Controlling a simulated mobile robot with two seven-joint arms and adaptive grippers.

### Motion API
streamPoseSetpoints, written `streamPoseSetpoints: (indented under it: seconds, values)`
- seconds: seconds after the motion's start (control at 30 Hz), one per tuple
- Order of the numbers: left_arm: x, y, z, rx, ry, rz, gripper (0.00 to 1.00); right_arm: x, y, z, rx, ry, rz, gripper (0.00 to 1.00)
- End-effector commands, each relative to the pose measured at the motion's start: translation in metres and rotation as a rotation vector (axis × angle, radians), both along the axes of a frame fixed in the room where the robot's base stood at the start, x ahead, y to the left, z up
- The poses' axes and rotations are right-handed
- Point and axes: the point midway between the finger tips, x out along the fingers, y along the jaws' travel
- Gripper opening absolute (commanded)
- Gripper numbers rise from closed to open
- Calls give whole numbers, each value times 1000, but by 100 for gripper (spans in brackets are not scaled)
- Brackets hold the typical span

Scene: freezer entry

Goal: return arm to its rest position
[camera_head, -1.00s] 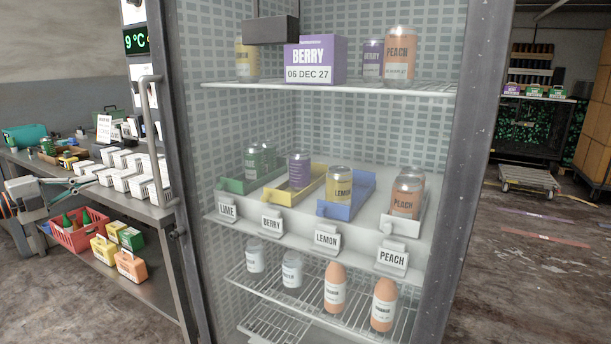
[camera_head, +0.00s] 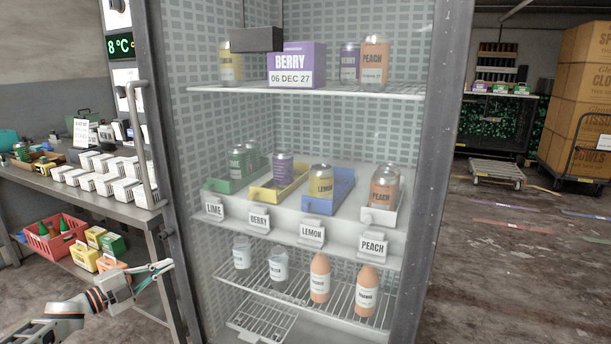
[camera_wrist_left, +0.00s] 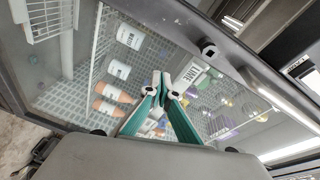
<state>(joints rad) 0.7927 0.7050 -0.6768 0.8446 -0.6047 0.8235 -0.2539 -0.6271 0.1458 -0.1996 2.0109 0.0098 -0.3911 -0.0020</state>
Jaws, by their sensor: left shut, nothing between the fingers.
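My left gripper (camera_head: 154,274) is low at the left in the head view, in front of the lower table shelf and left of the fridge. It is empty, with its teal fingers closed together at the tips. In the left wrist view the fingers (camera_wrist_left: 163,90) also meet, with the fridge's glass front beyond them. The tall glass-fronted fridge (camera_head: 432,180) is shut and fills the middle of the head view. Its long vertical handle (camera_head: 140,145) is on the left edge. My right gripper is not in view.
A grey table (camera_head: 80,190) stands at the left with several white baskets (camera_head: 100,172) on it. A red crate (camera_head: 57,250) and boxes sit on its lower shelf. Open floor (camera_head: 510,270) lies to the right, with a flat trolley (camera_head: 497,172) and stacked cartons (camera_head: 582,95) farther back.

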Motion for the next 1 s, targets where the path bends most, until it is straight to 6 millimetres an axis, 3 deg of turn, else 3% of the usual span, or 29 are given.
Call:
streamPoseSetpoints:
  seconds: [0.03,0.2,0.5,0.7,1.0]
  values:
    - [-13,-27,-23,-41,31,-4,0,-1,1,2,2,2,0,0]
    - [-58,-99,-88,-178,135,30,0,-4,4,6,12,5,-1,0]
    - [-168,-186,-170,-425,367,167,0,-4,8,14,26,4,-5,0]
    - [-253,-215,-203,-575,548,307,0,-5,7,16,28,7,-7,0]
    - [-384,-222,-227,-749,819,558,0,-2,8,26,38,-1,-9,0]
